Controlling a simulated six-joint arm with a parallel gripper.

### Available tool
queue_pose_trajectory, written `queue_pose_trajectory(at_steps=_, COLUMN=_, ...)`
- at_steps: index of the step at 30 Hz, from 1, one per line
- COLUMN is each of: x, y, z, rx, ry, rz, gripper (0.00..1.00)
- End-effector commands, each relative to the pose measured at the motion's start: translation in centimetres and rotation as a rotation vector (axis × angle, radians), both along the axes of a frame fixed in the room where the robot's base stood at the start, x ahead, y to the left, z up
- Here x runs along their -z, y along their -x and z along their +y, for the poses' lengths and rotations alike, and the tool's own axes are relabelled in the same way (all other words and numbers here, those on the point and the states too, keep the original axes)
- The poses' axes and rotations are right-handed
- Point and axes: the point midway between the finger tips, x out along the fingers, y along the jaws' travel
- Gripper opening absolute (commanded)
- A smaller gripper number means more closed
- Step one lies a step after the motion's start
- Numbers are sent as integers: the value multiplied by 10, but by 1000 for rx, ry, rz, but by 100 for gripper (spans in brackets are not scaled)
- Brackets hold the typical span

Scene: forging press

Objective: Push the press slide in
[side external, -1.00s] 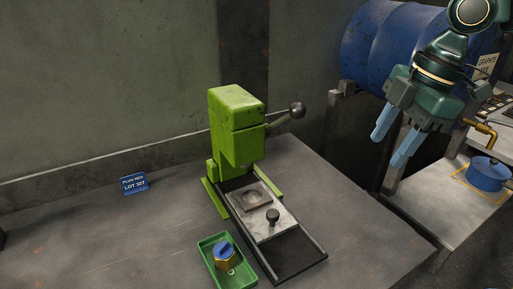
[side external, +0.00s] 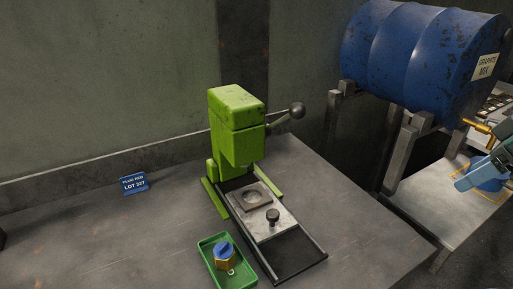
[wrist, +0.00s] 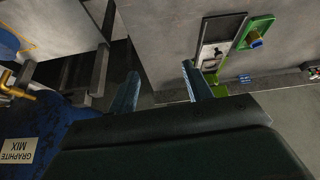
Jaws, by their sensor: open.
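The press slide (side external: 270,229) is a pale metal plate with a dark knob (side external: 272,215) and a square die with a round recess (side external: 251,195). It sits on dark rails (side external: 300,262) in front of the green press (side external: 238,125), drawn out from under the press head. In the wrist view the slide (wrist: 211,54) shows small at the upper right. My gripper (wrist: 162,82) is open, with nothing between its fingers. In the side view only part of it shows at the right edge, well right of the press and overlapping the blue pot.
A green tray (side external: 246,278) with a blue-topped brass piece (side external: 224,254) stands left of the rails. The press lever (side external: 297,110) sticks out to the right. A blue drum (side external: 420,55) and brass tap (side external: 480,126) are near my gripper. The table right of the rails is clear.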

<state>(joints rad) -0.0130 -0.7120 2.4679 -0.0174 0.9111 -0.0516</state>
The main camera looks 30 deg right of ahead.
Motion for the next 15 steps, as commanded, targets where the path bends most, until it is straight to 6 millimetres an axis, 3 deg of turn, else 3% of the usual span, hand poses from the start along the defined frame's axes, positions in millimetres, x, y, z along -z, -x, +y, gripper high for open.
queue_pose_trajectory(at_steps=6, x=5, y=8, z=-6, rx=85, ry=-24, rz=-18, gripper=50)
queue_pose_trajectory(at_steps=15, x=-5, y=-9, z=0, rx=112, ry=-53, rz=9, gripper=50)
